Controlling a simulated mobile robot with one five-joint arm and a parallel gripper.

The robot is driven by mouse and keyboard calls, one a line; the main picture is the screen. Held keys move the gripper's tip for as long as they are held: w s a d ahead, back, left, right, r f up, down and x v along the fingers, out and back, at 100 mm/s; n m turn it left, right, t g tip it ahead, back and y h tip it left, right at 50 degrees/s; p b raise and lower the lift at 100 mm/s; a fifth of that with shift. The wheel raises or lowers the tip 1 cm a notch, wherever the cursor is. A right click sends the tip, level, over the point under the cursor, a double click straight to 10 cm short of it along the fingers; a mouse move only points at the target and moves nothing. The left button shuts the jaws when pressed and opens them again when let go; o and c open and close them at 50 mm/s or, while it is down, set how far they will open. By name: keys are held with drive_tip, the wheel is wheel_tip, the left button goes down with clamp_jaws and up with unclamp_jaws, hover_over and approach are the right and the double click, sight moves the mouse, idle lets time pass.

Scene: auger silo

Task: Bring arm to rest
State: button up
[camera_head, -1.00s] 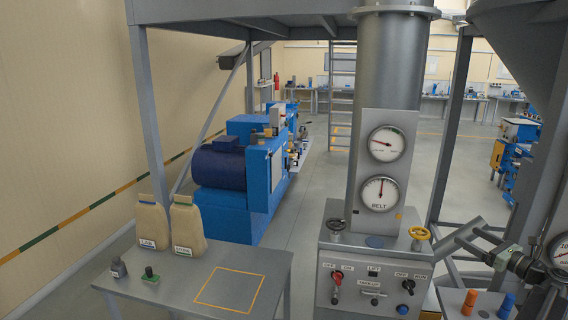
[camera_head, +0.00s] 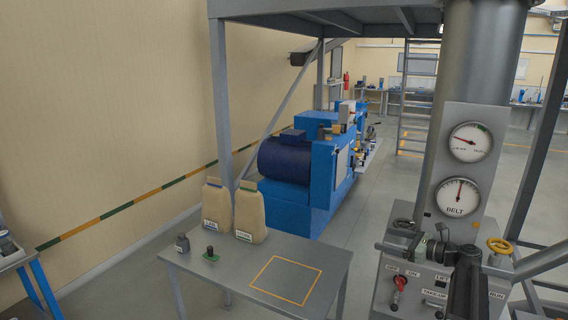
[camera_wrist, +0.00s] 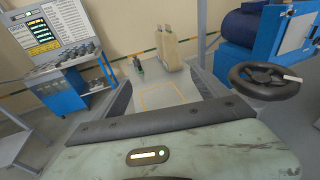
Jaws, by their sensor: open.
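My gripper (camera_head: 402,243) is open and empty. In the head view my arm reaches in from the right, in front of the control panel (camera_head: 385,292), and hides part of the panel's middle and right. In the wrist view my gripper (camera_wrist: 165,92) shows its two dark fingers spread apart, with the table and its orange-outlined square (camera_wrist: 162,95) seen beyond them. Nothing is between the fingers. I cannot tell whether the gripper touches the panel.
A blue machine (camera_head: 310,170) is behind.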

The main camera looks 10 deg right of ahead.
drive_tip(key=w+a+f+n+g+b, duration=0.1)
drive_tip(key=a+f+n+g, duration=0.3)
drive_tip(key=a, duration=0.7)
drive_tip(key=a+f+n+g+b, duration=0.15)
drive_tip(key=a+f, duration=0.35)
drive_tip(key=a, duration=0.7)
drive_tip(key=s+a+f+n+g+h+b, duration=0.1)
drive_tip(key=s+a+f+n+g, duration=0.2)
drive_tip(key=a, duration=0.4)
drive_tip(key=s+a+f+n+g+h+b, duration=0.1)
drive_tip(key=s+a+f+n+g, duration=0.15)
drive_tip(key=a+f+n, duration=0.45)
drive_tip(key=s+a+f+n+h, duration=0.3)
drive_tip(key=s+a+f, duration=0.1)
drive_tip(key=s, duration=0.3)
drive_tip(key=s+d+f+n+g+h, duration=0.1)
drive_tip(key=s+d+f+n+h, duration=0.1)
drive_tip(key=s+d+n+h, duration=0.3)
drive_tip(key=d+n, duration=0.4)
drive_tip(key=shift+f+g, duration=0.2)
drive_tip(key=shift+g, duration=0.1)
